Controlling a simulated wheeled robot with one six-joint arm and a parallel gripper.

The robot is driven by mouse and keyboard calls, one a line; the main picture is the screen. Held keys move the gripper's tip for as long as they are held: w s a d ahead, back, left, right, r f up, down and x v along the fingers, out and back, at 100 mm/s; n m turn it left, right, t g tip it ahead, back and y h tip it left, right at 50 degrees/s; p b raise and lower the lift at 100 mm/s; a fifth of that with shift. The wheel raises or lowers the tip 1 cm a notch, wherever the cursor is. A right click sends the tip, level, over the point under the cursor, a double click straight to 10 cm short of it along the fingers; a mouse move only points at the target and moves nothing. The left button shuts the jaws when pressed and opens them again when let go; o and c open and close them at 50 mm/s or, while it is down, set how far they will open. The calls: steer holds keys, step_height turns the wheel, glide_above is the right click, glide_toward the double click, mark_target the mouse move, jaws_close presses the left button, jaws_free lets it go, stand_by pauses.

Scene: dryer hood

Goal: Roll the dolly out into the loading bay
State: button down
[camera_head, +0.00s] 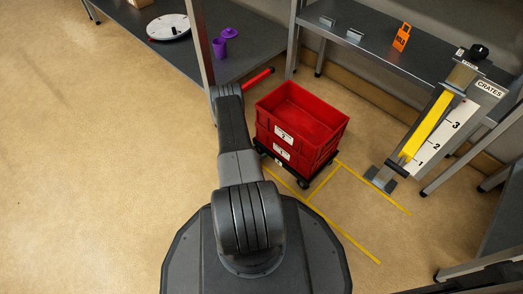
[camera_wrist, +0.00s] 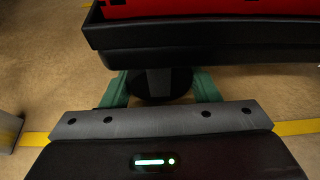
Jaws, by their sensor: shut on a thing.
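The dolly (camera_head: 304,182) is a low black platform on casters, carrying two stacked red crates (camera_head: 300,118) labelled 2 and 1. In the wrist view, the dolly's dark edge (camera_wrist: 200,56) spans the top, with a red crate (camera_wrist: 190,8) above it. My gripper (camera_wrist: 160,84) has its green fingers on either side of a dark grip piece below that edge and is shut on it. The fingertips are partly hidden under the edge. The dolly stands by yellow floor lines (camera_head: 322,184).
A yellow-and-white crate gauge (camera_head: 433,130) stands to the right, by grey shelving (camera_head: 375,45). An orange marker (camera_head: 402,37) is on that shelf. A grey bench (camera_head: 245,45) with purple items stands behind. A red rod (camera_head: 258,78) shows beside my arm. Open floor (camera_head: 90,170) lies left.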

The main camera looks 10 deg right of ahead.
steer(key=shift+c, duration=2.2)
jaws_free()
steer(key=p+v, duration=0.4)
steer(key=v, duration=0.8)
steer(key=shift+r, duration=0.15)
steer(key=shift+p+v, duration=0.35)
steer(key=shift+v, duration=0.45)
steer(key=shift+s, duration=0.1)
steer(key=b+x, duration=0.2)
steer(key=x, duration=0.3)
steer(key=b+x, duration=0.2)
steer(key=x, duration=0.4)
steer(key=shift+d+f, duration=0.15)
steer(key=shift+f, duration=0.2)
steer(key=shift+w+d+f, duration=0.2)
steer(key=shift+w+d, duration=0.35)
steer(key=shift+w, duration=0.1)
